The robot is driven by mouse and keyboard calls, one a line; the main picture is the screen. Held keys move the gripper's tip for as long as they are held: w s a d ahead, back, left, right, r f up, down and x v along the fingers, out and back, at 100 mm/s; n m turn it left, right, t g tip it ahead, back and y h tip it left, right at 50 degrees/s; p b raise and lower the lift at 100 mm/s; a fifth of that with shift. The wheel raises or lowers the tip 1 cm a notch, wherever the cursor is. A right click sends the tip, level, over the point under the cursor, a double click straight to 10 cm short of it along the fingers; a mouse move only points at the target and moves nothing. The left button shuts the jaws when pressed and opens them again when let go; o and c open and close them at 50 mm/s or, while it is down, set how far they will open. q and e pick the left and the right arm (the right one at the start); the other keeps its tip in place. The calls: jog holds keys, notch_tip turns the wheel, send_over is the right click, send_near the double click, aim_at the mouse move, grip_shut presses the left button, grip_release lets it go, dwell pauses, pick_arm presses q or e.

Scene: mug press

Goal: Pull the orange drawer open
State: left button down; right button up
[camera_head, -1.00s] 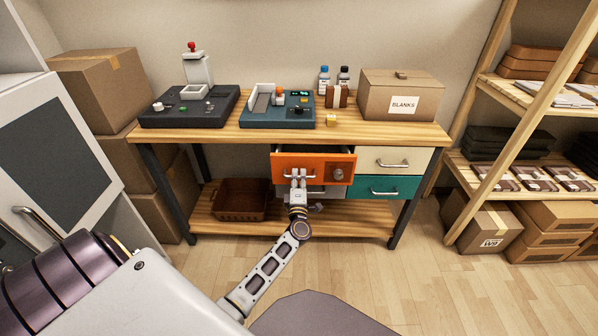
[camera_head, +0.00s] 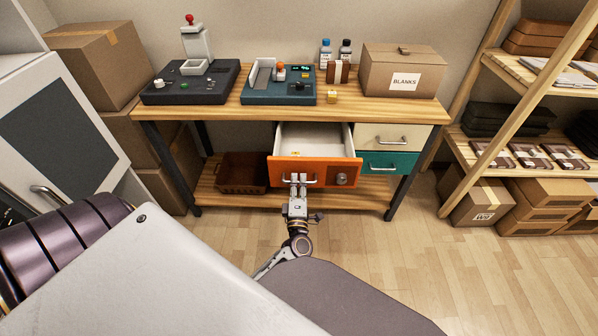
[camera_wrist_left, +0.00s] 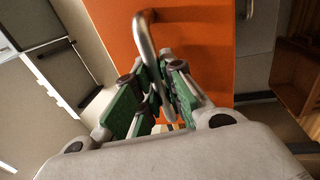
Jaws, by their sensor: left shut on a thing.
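The orange drawer (camera_head: 318,172) stands well out from under the workbench in the head view, its white inside showing with a small yellow item at the bottom. Its front has a metal bar handle and a round dark lock at the right. My left gripper (camera_head: 299,181) is shut on the handle. In the left wrist view, the green-padded fingers (camera_wrist_left: 155,98) close around the bar handle (camera_wrist_left: 153,60), with the orange front (camera_wrist_left: 195,45) behind. My right gripper is out of view.
A cream drawer (camera_head: 395,137) and a teal drawer (camera_head: 390,163) are closed at the right. A brown crate (camera_head: 243,172) sits on the lower shelf. A cardboard box (camera_head: 402,75) and two machines stand on the bench top. Open wooden floor lies in front at right.

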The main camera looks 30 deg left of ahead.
pick_arm(q)
jog(key=shift+r+v, duration=0.25)
jog(key=shift+v, duration=1.05)
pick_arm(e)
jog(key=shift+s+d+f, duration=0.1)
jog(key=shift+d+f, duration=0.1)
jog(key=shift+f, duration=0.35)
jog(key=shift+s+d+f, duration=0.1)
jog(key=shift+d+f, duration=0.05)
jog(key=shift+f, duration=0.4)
pick_arm(q)
jog(key=c, duration=1.5)
grip_release()
jog(key=shift+s, duration=0.2)
